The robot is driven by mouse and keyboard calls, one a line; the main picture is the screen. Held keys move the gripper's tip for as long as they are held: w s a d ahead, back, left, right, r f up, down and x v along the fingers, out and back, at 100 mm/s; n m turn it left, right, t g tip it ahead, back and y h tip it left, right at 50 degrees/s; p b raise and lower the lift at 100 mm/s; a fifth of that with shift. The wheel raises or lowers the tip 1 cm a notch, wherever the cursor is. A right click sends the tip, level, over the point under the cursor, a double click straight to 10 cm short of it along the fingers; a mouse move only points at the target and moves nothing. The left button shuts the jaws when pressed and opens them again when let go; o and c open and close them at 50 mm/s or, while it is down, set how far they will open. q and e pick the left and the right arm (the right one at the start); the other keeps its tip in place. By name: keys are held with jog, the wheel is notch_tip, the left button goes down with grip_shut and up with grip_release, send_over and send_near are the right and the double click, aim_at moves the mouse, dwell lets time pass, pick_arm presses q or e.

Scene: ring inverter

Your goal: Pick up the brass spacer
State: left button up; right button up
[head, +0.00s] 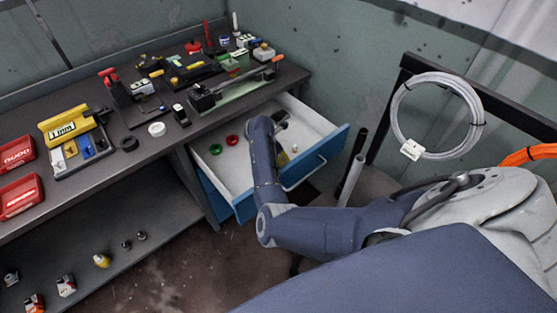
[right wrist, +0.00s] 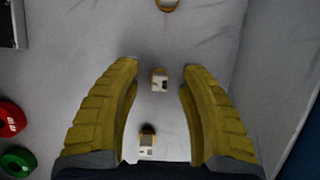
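My right gripper (right wrist: 159,67) is open above the drawer floor, its two yellow ribbed fingers spread apart. A small brass-coloured piece with a white label (right wrist: 159,80) shows between the fingertips, touched by neither in this view. A second small labelled piece (right wrist: 147,140), with a dark top and tan edge, shows lower between the fingers. A brass-coloured rounded piece (right wrist: 167,4) is cut off at the top edge. I cannot tell for certain which is the brass spacer. In the head view my right forearm hides much of the drawer's middle. My left gripper is not in view.
The open blue drawer (head: 328,155) has walls close around my right arm. A red ring (head: 232,140) and a green ring (head: 215,149) lie at its left; they also show in the wrist view. The workbench (head: 150,172) above carries tools and red bins (head: 20,196).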

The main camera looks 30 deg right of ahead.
grip_shut()
dwell(0.5)
